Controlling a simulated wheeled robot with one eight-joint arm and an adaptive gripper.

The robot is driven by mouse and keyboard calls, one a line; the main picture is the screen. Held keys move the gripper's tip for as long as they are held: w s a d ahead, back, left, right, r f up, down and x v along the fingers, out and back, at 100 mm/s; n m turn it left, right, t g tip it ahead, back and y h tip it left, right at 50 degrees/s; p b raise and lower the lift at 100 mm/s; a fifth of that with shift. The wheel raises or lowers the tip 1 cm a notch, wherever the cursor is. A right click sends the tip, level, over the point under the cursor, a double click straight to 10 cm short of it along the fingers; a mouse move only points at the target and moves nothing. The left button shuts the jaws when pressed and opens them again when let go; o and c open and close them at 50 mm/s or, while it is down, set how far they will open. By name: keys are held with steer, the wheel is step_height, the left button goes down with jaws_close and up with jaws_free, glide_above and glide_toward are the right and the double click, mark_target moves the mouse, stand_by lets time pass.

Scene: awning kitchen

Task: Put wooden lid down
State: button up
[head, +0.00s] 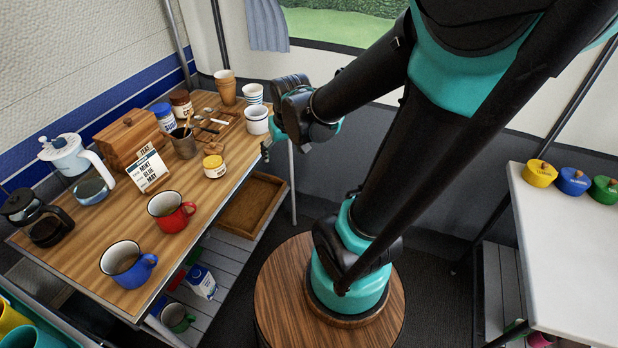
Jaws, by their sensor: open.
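My gripper (267,148) is at the right edge of the wooden table (222,198), hanging from my wrist with its fingers pointing down. It is open, and I see nothing held in it. Its fingers are small and partly hidden by the wrist. A wooden box with a knobbed wooden lid (126,124) stands at the back left of the table, and the lid looks closed. A small jar (213,168) with a tan lid that may be wooden stands left of my gripper, apart from it. I cannot tell which lid the task means.
A red mug (171,210), a blue mug (127,264), a card stand (149,169) and a white kettle (77,167) stand on the table. White cups (255,119) stand near my wrist. A wooden tray (250,206) lies below. A white counter (575,255) is at right.

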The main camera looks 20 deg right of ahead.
steer(key=s+d+f+m, duration=0.1)
steer(key=s+d+f, duration=0.3)
steer(key=s, duration=0.5)
steer(key=shift+d+f+h, duration=0.25)
steer(key=shift+d+h, duration=0.05)
steer(key=shift+d, duration=0.5)
